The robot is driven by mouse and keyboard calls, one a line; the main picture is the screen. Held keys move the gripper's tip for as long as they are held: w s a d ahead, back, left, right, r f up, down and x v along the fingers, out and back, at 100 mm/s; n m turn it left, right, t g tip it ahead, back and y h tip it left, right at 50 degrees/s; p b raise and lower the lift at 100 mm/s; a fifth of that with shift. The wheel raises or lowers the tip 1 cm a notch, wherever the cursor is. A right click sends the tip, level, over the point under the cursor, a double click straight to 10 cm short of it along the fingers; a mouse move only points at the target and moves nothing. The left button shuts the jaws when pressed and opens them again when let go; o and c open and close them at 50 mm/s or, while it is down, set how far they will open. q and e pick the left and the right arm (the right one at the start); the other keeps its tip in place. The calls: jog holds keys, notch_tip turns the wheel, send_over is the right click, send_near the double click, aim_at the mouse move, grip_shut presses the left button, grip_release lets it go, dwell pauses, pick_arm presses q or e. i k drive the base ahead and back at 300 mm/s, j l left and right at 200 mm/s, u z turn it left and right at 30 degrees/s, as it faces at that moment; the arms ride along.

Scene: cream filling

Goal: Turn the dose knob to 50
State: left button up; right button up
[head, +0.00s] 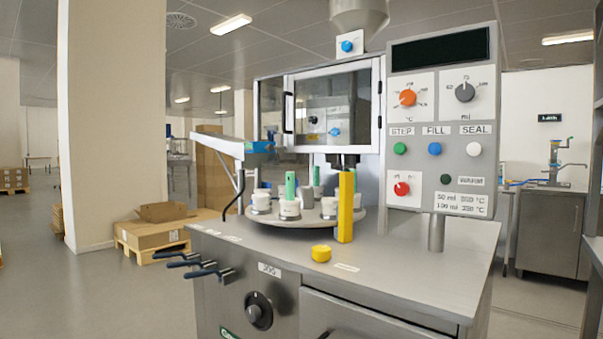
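The dose knob (465,92) is a dark grey round knob on a white plate marked "ml", at the upper right of the control panel (426,82). Small scale numbers stand around it. The top one looks like 75, and the others are hard to read. Its pointer seems to be near the top, but it is too small to tell exactly. Neither of my grippers is in view.
An orange temperature knob (408,97) sits left of the dose knob. Green, blue and white buttons (434,149) and a red knob (401,189) are below. A turntable (300,222) holds cups and tubes beside a yellow post (346,207). A yellow cap (321,253) lies on the steel top.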

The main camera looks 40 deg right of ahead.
aim_at(465, 92)
jog(key=i+j+z, duration=0.1)
jog(key=i+z, duration=0.2)
jog(key=i, duration=0.3)
jog(key=i+j+z, duration=0.3)
jog(key=i, duration=0.3)
jog(key=l, duration=0.1)
